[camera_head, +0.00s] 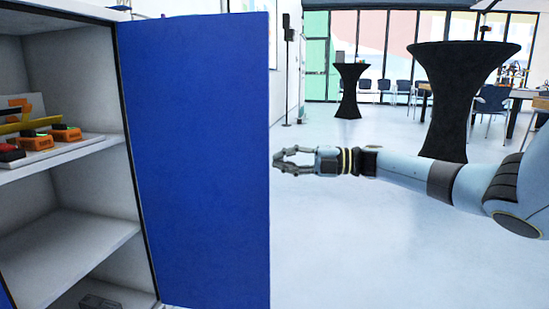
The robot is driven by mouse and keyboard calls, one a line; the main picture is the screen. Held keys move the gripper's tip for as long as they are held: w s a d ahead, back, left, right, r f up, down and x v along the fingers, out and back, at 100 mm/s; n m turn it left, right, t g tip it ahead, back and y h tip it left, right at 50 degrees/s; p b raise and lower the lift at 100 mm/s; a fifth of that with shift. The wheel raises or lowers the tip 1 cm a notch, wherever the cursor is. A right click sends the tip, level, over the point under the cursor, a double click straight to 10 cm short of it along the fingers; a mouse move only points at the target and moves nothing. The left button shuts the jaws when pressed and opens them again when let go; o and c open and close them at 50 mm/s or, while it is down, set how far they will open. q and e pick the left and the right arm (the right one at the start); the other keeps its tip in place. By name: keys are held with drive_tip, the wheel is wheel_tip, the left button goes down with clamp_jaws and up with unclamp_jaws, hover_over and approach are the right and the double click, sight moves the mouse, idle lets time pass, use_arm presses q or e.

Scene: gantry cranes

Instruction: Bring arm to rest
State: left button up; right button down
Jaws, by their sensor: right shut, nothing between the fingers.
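My right arm (410,167) reaches in from the right edge, stretched out level across the picture. Its gripper (278,161) points left, close to the free edge of the blue cabinet door in the picture; I cannot tell whether it touches the door. The fingers curve toward each other, with nothing held between them. My left gripper is not in view.
The blue door (200,160) stands open on a white cabinet at left. Its upper shelf (75,150) carries orange and red devices (65,132). Black-draped standing tables (452,95) (349,90) and chairs (490,105) stand farther back. The floor below the arm is clear.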

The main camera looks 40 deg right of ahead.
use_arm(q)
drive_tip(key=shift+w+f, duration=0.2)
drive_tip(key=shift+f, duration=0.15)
use_arm(e)
drive_tip(key=s+d, duration=0.3)
drive_tip(key=d, duration=0.4)
drive_tip(key=shift+s+f, duration=0.25)
drive_tip(key=shift+s, duration=0.1)
